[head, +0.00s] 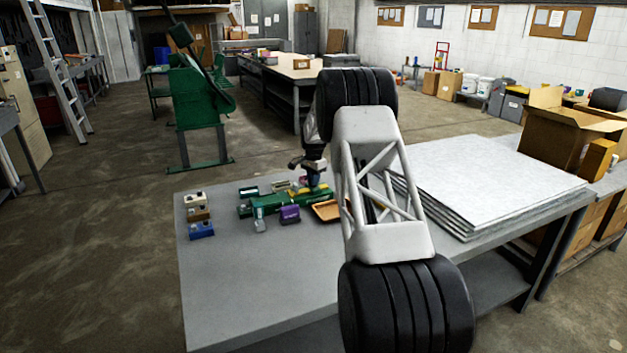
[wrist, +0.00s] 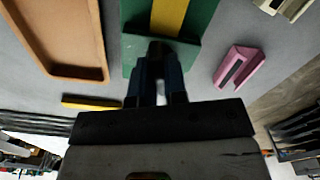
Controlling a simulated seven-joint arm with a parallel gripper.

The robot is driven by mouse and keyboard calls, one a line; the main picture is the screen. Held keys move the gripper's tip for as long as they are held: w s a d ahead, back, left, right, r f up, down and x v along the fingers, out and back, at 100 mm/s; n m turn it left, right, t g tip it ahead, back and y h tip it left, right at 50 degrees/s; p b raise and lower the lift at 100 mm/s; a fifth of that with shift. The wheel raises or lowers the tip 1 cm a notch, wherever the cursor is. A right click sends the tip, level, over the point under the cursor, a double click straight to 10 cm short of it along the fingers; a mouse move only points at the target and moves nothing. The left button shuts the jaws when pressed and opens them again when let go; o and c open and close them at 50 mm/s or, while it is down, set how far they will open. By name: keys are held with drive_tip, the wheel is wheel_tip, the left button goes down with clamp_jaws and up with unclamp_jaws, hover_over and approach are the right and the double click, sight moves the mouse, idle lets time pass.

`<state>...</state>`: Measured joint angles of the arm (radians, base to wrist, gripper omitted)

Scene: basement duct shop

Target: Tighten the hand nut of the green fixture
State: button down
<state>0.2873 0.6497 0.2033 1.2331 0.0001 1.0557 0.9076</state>
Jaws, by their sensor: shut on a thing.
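The green fixture (head: 272,204) lies on the near grey workbench, amid small parts. In the wrist view the green fixture (wrist: 196,22) fills the top middle, with a yellow strip (wrist: 170,14) along it. My gripper (head: 313,181) is over its right part in the head view. In the wrist view my gripper (wrist: 156,75) points at the near end of the fixture. Its fingers are shut on a small dark piece there, which appears to be the hand nut. The fingers hide most of it, so its shape and seating cannot be told.
Stacked sheets (head: 480,175) lie on the right. Small blocks (head: 201,230) line the left edge. The front bench area is clear.

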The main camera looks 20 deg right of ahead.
drive_tip(key=m, duration=0.4)
drive_tip(key=shift+m, duration=0.3)
idle(0.4)
drive_tip(key=c, duration=1.2)
unclamp_jaws()
drive_tip(key=shift+o, duration=0.2)
drive_tip(key=shift+r, duration=0.1)
drive_tip(key=shift+r, duration=3.85)
